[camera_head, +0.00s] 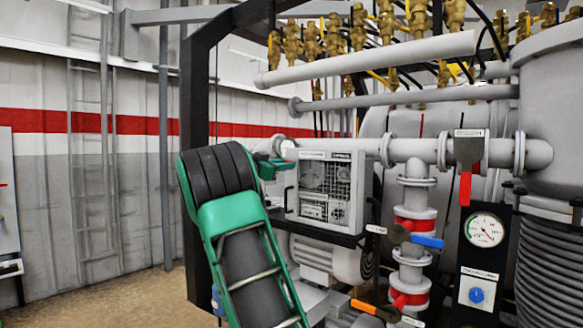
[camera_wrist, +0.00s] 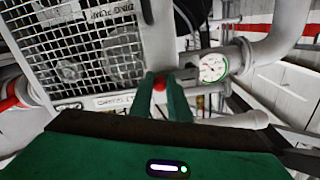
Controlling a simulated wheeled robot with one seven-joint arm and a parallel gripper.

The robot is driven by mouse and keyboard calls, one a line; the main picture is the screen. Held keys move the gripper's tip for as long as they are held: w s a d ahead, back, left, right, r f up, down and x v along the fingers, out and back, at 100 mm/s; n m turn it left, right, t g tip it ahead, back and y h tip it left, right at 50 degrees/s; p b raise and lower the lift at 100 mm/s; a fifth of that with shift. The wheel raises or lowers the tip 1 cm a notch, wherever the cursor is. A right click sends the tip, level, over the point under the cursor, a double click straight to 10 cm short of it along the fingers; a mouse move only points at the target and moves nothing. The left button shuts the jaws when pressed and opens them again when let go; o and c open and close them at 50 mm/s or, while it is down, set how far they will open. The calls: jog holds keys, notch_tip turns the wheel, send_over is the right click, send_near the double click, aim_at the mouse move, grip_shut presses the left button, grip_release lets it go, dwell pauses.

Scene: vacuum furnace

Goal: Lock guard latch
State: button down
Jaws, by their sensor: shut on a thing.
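The guard (camera_head: 331,190) is a pale box with a wire mesh front, at the centre of the head view. Its mesh also fills the upper left of the wrist view (camera_wrist: 85,50). My gripper (camera_head: 271,167) is at the guard's upper left edge in the head view. In the wrist view my green fingers (camera_wrist: 164,97) are closed around a small red knob (camera_wrist: 160,83) beside the mesh frame. The knob looks like part of the guard latch; the fingers hide most of the latch, and its position cannot be told.
Grey pipes (camera_head: 370,146) run just above and right of the guard. A blue-handled valve (camera_head: 427,242), an orange-handled valve (camera_head: 364,306) and a dial gauge (camera_head: 485,230) stand to the right. A black post (camera_head: 195,150) rises behind my arm. Open floor lies at left.

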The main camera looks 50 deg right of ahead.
jog(key=shift+w+a+f, duration=0.1)
jog(key=shift+w+f, duration=0.05)
jog(key=shift+w, duration=0.1)
jog(key=c, duration=1.7)
grip_release()
jog(key=shift+o, duration=0.2)
jog(key=a, duration=1)
jog(key=shift+w+a, duration=0.15)
jog(key=shift+a, duration=0.15)
